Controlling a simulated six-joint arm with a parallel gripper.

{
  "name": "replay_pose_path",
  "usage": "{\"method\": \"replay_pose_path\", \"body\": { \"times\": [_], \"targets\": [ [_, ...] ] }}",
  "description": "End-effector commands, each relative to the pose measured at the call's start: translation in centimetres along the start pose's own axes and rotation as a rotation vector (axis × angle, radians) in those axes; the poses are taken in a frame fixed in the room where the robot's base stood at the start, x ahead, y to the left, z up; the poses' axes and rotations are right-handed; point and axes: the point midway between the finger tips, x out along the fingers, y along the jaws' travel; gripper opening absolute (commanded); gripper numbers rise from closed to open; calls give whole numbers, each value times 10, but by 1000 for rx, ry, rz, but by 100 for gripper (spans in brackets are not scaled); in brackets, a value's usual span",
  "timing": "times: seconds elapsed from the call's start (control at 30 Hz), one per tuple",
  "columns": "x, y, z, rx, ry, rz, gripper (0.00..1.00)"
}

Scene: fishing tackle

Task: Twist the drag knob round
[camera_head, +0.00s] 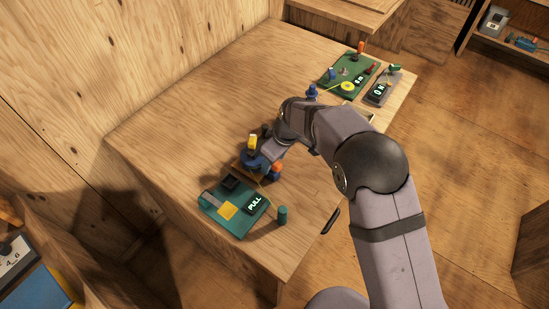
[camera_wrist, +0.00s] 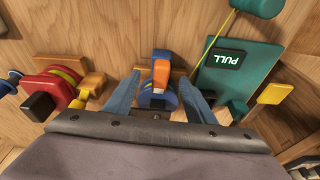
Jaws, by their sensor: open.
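In the wrist view a blue reel (camera_wrist: 158,98) with an upright orange piece (camera_wrist: 161,70) sits on a wooden mount between my fingers. I cannot tell for sure which part is the drag knob. My gripper (camera_wrist: 160,78) is open, with one blue-grey finger on each side of the orange piece and reel; whether they touch is unclear. In the head view my gripper (camera_head: 268,154) reaches down at the reels near the table's left end, where the arm hides part of them. An orange piece (camera_head: 275,168) shows there.
A green board marked PULL (camera_head: 222,210) lies close by, with a green cylinder (camera_head: 282,215) at its corner. A red reel (camera_wrist: 62,88) with a black block stands left in the wrist view. A second green board (camera_head: 340,84) is at the far end.

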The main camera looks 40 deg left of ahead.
Motion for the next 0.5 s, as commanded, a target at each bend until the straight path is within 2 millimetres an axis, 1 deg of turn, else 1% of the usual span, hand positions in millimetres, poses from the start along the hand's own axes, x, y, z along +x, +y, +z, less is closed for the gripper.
{"method": "replay_pose_path", "body": {
  "times": [0.03, 0.5],
  "targets": [
    [-8, 0, -2, 0, 0, 0, 50],
    [-47, 0, -12, 0, 0, 0, 50]
  ]
}}
